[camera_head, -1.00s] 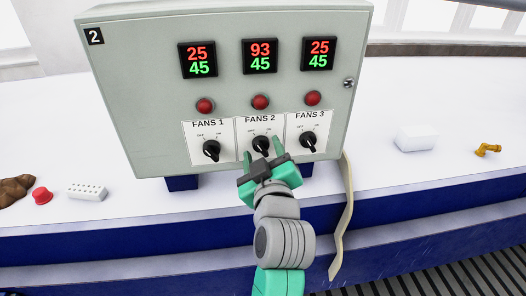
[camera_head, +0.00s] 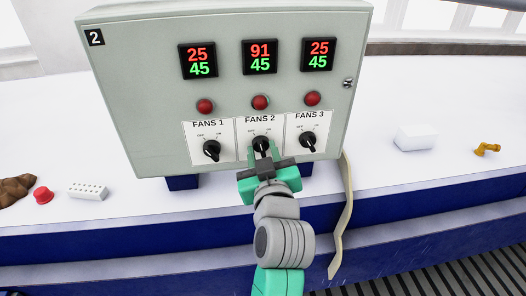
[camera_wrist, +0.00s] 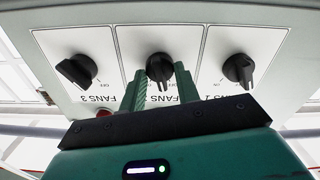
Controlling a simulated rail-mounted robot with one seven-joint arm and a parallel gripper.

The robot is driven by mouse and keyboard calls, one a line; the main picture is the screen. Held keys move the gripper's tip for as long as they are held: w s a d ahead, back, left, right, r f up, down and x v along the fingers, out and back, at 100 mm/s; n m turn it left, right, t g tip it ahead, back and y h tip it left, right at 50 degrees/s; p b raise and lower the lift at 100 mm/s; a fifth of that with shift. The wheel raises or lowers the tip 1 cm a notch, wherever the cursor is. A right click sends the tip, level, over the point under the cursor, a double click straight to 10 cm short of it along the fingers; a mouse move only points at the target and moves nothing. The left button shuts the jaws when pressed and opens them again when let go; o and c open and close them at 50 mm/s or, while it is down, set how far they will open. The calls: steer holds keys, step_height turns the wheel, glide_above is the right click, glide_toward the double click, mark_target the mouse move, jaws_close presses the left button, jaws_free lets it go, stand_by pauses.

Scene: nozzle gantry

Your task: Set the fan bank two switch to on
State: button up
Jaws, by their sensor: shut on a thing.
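The FANS 2 switch (camera_head: 262,143) is a black rotary knob in the middle of the lower row on the grey control box (camera_head: 140,100). In the wrist view the knob (camera_wrist: 160,68) appears upside down between two green fingers. My gripper (camera_head: 262,155) is at the knob from below and shut on it. The knob's pointer stands about upright in the head view, partly covered by the fingers. The display above FANS 2 (camera_head: 260,57) reads 91 in red over 45 in green.
The FANS 1 knob (camera_head: 212,151) and FANS 3 knob (camera_head: 308,140) sit close on either side. Red round lamps or buttons (camera_head: 260,102) are above. A white block (camera_head: 416,138) and a brass fitting (camera_head: 487,149) lie to the right; a white perforated block (camera_head: 88,191) lies left.

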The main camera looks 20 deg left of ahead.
steer(key=m+p, duration=0.1)
steer(key=m, duration=0.3)
steer(key=shift+r, duration=0.1)
steer(key=shift+m+p, duration=0.9)
steer(key=shift+m, duration=1.2)
steer(key=o, duration=1)
steer(key=shift+c, duration=0.2)
steer(key=shift+d, duration=0.1)
steer(key=b+v, duration=0.1)
steer(key=v, duration=0.6)
steer(key=shift+s+d+b, duration=0.15)
steer(key=shift+s+b, duration=0.2)
steer(key=shift+b, duration=0.05)
